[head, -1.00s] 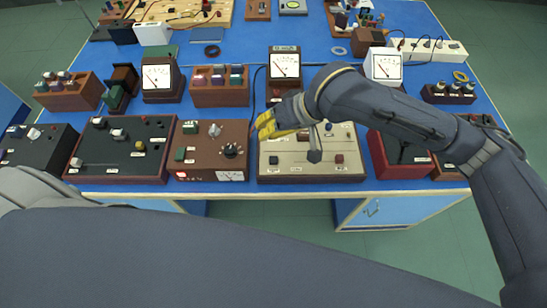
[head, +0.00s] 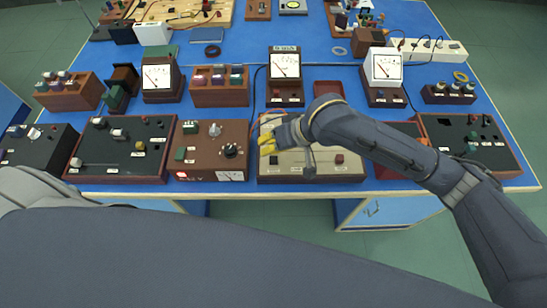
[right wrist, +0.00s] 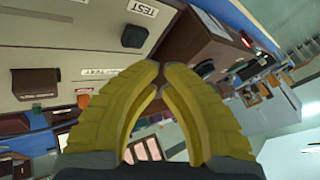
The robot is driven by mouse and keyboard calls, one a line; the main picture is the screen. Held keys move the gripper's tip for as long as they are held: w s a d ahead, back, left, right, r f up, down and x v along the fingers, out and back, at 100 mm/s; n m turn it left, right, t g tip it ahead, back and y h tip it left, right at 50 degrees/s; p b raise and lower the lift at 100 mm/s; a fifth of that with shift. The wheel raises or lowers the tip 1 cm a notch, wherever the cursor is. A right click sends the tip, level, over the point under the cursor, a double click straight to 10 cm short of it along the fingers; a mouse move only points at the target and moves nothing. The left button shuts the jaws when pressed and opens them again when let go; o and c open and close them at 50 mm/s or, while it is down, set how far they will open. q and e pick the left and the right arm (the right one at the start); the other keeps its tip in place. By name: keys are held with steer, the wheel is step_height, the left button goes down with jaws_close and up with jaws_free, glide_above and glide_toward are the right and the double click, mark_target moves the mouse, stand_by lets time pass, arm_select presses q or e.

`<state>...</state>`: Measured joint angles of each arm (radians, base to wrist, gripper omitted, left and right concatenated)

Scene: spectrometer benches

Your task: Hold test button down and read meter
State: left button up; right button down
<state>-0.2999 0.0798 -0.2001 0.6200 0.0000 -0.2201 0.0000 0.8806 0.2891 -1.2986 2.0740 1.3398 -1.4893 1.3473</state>
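A cream panel (head: 312,177) lies at the front middle of the bench, with a red-brown button (head: 339,159) on its right part. The right wrist view shows a dark button (right wrist: 135,37) beside a label (right wrist: 143,8) reading TEST. My right gripper (head: 266,144) is over the panel's left edge. My left gripper is out of view.
A brown box (head: 210,160) with knobs and a small meter adjoins the panel on the left. My right arm hides part of the panel. Blue bench top shows between devices.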

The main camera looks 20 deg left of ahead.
steer(key=shift+f, duration=0.6)
steer(key=shift+f, duration=0.15)
stand_by(1.2)
steer(key=shift+f, duration=0.25)
steer(key=shift+f, duration=0.5)
stand_by(0.9)
steer(key=shift+r, duration=0.2)
stand_by(2.0)
steer(key=shift+r, duration=0.7)
steer(key=shift+r, duration=2.5)
